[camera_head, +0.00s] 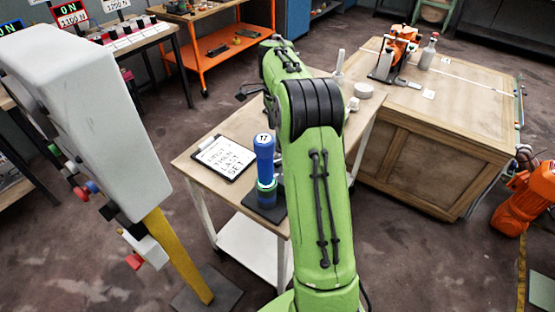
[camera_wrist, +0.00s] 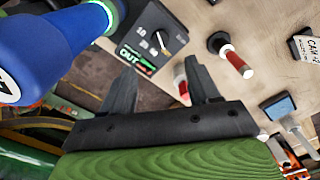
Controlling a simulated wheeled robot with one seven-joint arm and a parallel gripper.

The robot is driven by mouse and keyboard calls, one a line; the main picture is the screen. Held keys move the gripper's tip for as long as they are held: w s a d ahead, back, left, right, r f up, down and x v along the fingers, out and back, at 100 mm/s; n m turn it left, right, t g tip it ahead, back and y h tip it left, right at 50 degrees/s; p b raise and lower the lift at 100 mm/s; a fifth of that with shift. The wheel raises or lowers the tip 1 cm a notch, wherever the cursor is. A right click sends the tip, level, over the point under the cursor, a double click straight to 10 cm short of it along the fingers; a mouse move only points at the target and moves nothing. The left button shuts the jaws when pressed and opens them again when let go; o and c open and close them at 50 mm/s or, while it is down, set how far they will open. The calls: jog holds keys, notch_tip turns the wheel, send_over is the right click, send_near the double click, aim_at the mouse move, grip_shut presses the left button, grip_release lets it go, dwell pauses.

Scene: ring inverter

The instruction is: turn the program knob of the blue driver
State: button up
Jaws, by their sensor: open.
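The blue driver (camera_head: 264,160) stands upright on a dark base on the wooden table, with "17" on its top and a greenish ring low on its body. In the wrist view the driver (camera_wrist: 45,50) fills the upper left, near my left finger. A dark box in the wrist view carries a dial knob (camera_wrist: 148,34) with a pale pointer, marked 10, 20 and 30, beside a green "OUT" sign. I cannot tell whether it belongs to the driver. My gripper (camera_wrist: 159,65) is open, its fingers apart and empty below this box. My arm hides part of the table in the head view.
A clipboard (camera_head: 223,158) lies left of the driver. In the wrist view, a red-and-white handle (camera_wrist: 236,60) stands right of my fingers, and a small screen (camera_wrist: 278,106) lies beyond. A large grey-white machine (camera_head: 85,105) on a yellow post stands at the left.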

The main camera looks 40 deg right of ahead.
aim_at(277, 160)
notch_tip(277, 160, down, 11)
jog(key=b, duration=0.2)
jog(key=shift+d+f+b, duration=0.1)
jog(key=shift+b, duration=0.3)
jog(key=c, duration=1)
